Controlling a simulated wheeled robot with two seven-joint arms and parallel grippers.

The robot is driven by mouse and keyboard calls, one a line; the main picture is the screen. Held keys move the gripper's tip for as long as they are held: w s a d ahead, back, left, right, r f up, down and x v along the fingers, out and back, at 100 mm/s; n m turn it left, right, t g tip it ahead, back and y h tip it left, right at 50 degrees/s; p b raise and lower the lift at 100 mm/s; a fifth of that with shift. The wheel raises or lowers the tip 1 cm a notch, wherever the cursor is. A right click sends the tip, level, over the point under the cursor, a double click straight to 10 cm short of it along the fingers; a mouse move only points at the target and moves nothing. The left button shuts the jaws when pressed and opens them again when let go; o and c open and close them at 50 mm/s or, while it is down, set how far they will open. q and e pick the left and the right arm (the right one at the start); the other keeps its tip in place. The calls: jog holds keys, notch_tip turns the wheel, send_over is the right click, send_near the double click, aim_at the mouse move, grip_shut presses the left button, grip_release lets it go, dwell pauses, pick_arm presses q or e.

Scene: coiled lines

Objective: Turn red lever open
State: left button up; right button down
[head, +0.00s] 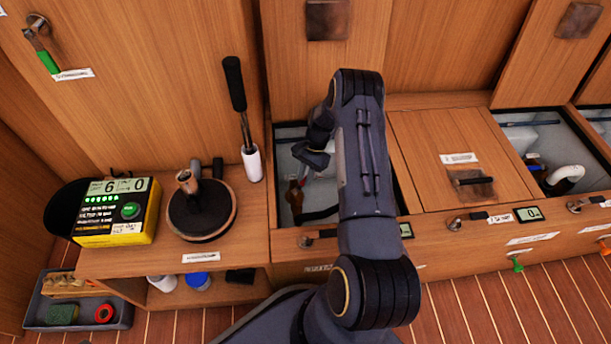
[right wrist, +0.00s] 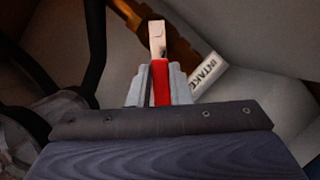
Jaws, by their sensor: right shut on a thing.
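The red lever (right wrist: 161,82) shows in the right wrist view between the fingertips of my right gripper (right wrist: 160,88). The gripper is shut on it. A pale metal end (right wrist: 157,38) of the lever sticks out beyond the fingers, toward a brown fitting. A white tag reading "INTAKE" (right wrist: 207,73) lies just right of the fingers. In the head view my right arm reaches down into the open compartment, and my right gripper (head: 318,160) is at its inside, with the lever mostly hidden. My left gripper is not in view.
The compartment (head: 287,132) has wooden edges close around my right arm. A dark hose (right wrist: 96,45) runs left of the gripper. A brown fitting (head: 295,198) stands inside. To the left are a black-handled tool (head: 234,85), a round winch (head: 200,212) and a yellow device (head: 116,212).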

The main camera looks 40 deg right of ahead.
jog(key=c, duration=1.3)
grip_release()
jog(key=shift+r, duration=0.1)
jog(key=shift+r, duration=0.35)
notch_tip(320, 180, up, 3)
jog(key=shift+r+p, duration=0.15)
jog(key=shift+p, duration=0.85)
jog(key=s+a+r+p, duration=0.2)
jog(key=s+a+r, duration=0.1)
jog(key=s+a+r+p, duration=0.2)
jog(key=s+a+r, duration=0.1)
jog(key=s, duration=0.1)
jog(key=s+a+r+p, duration=0.2)
jog(key=s+a, duration=0.1)
jog(key=shift+s+r, duration=0.35)
jog(key=shift+r, duration=0.05)
